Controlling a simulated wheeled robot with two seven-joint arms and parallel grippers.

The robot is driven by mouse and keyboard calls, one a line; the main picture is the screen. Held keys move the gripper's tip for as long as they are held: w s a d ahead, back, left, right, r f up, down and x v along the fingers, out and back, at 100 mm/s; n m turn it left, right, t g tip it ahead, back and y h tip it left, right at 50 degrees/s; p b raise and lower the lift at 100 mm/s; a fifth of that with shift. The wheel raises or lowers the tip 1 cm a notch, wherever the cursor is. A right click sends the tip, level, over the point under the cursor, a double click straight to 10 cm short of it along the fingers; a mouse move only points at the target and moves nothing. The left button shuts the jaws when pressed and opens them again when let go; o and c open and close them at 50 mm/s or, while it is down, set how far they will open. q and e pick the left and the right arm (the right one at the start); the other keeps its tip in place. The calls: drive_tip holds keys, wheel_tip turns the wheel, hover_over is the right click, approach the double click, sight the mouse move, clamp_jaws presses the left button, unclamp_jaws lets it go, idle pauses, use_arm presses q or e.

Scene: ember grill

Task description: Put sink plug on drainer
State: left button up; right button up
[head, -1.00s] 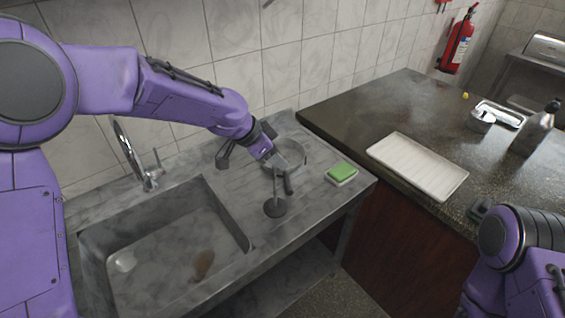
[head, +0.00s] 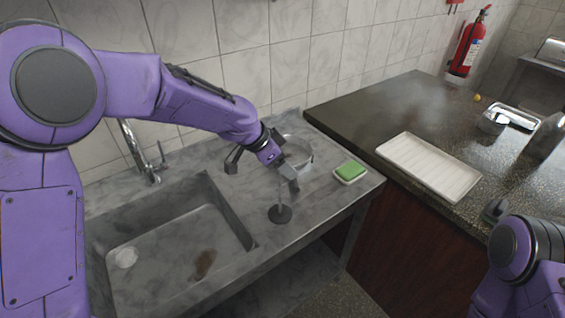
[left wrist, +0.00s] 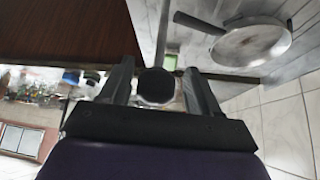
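The sink plug (head: 280,213) is a dark round disc with a thin upright stem, at the counter strip right of the sink basin. My left gripper (head: 292,182) is above and slightly right of the plug, pointing down. In the left wrist view its two fingers (left wrist: 158,88) are apart, with a dark round thing (left wrist: 155,86), seemingly the plug, between them. I cannot tell whether the fingers touch it. The white ribbed tray (head: 428,165), seemingly the drainer, lies on the dark counter at right.
A pan (head: 297,150) stands behind my left gripper. A green sponge on a white dish (head: 350,172) lies to the right. The sink basin (head: 185,250) holds a brown stain.

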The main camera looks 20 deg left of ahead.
use_arm(q)
drive_tip(key=b+v, duration=0.2)
drive_tip(key=v, duration=1)
drive_tip(key=shift+r, duration=0.25)
